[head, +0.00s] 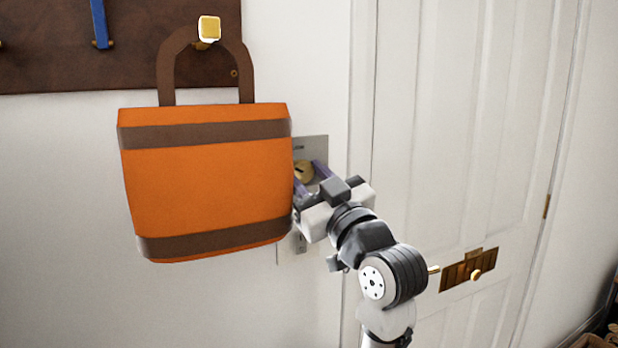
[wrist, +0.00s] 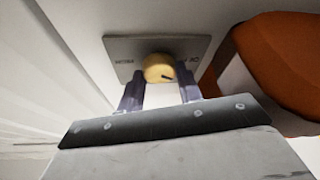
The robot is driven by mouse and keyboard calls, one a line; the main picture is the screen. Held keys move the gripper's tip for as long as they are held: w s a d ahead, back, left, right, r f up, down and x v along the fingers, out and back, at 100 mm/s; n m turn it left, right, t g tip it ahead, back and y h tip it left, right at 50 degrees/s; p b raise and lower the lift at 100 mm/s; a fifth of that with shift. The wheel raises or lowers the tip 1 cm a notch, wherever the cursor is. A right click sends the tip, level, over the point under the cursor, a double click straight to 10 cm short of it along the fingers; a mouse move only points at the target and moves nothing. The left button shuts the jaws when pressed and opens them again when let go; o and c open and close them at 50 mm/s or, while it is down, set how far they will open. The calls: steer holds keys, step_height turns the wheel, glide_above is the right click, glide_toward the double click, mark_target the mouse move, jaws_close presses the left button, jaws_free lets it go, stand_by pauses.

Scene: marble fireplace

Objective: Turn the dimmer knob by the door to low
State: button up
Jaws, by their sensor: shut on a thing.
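The dimmer knob (head: 303,172) is a round brass knob with a dark pointer line, on a grey wall plate (head: 318,150) between the hanging bag and the door. In the wrist view the knob (wrist: 158,68) sits at the middle of its plate (wrist: 120,45), with small lettering at each side that I cannot read. The pointer mark lies toward the knob's lower right there. My gripper (head: 308,178) reaches the plate, its two purple fingers on either side of the knob. In the wrist view my gripper (wrist: 160,88) is shut on the knob.
An orange bag (head: 208,180) with brown bands hangs from a brass hook (head: 209,28) on a dark board (head: 110,60), close at the left of my gripper and partly covering the plate. A white panelled door (head: 440,130) with a brass handle plate (head: 468,270) stands at the right.

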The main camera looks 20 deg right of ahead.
stand_by(0.3)
steer(key=o, duration=1)
steer(key=b+v, duration=0.4)
steer(key=v, duration=0.9)
steer(key=shift+s, duration=0.4)
steer(key=shift+d+f, duration=0.1)
